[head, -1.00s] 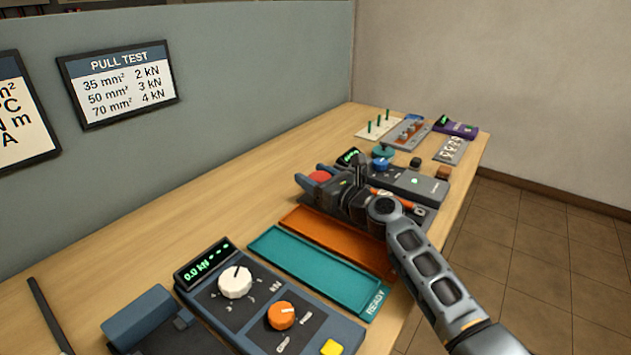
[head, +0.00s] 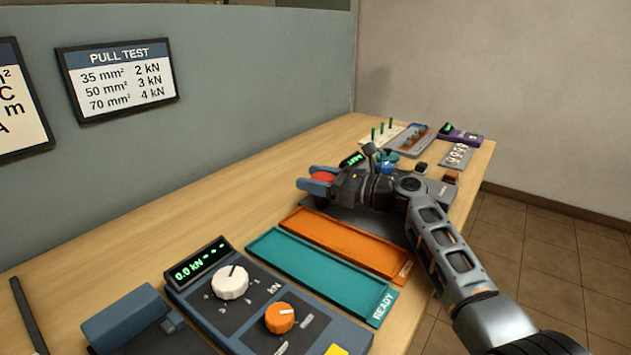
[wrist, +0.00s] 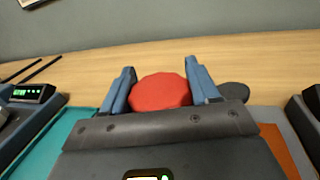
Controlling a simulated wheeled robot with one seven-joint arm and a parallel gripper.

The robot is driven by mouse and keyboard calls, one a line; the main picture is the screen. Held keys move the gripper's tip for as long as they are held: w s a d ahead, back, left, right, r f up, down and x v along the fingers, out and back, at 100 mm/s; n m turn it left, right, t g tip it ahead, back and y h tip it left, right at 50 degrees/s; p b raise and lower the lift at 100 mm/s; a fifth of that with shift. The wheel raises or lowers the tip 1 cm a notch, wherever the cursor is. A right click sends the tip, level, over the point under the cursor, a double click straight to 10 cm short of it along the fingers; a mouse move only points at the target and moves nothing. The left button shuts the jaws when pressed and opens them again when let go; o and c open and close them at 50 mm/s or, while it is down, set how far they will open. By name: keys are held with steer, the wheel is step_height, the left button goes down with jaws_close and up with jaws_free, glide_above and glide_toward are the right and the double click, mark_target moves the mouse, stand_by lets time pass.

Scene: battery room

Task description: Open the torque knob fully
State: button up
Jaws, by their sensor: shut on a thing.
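My gripper (head: 314,179) has its blue fingers on either side of a red round knob-like thing (head: 323,176). In the wrist view the red thing (wrist: 160,92) sits between the two fingers (wrist: 160,76), and the gripper is shut on it. No label shows on it, so I cannot tell whether it is the torque knob. Its lower part is hidden by my gripper. Behind my wrist, a small green-lit display (head: 354,159) and a blue knob (head: 388,167) are partly covered.
In front are an orange tray (head: 345,243) and a teal READY tray (head: 318,272). The nearest panel (head: 216,316) has a white knob (head: 231,282) and an orange knob (head: 279,318). Racks and small parts crowd the table's far end. Bare wood lies left of the trays.

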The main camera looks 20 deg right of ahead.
steer(key=o, duration=1.4)
steer(key=shift+v, duration=3.9)
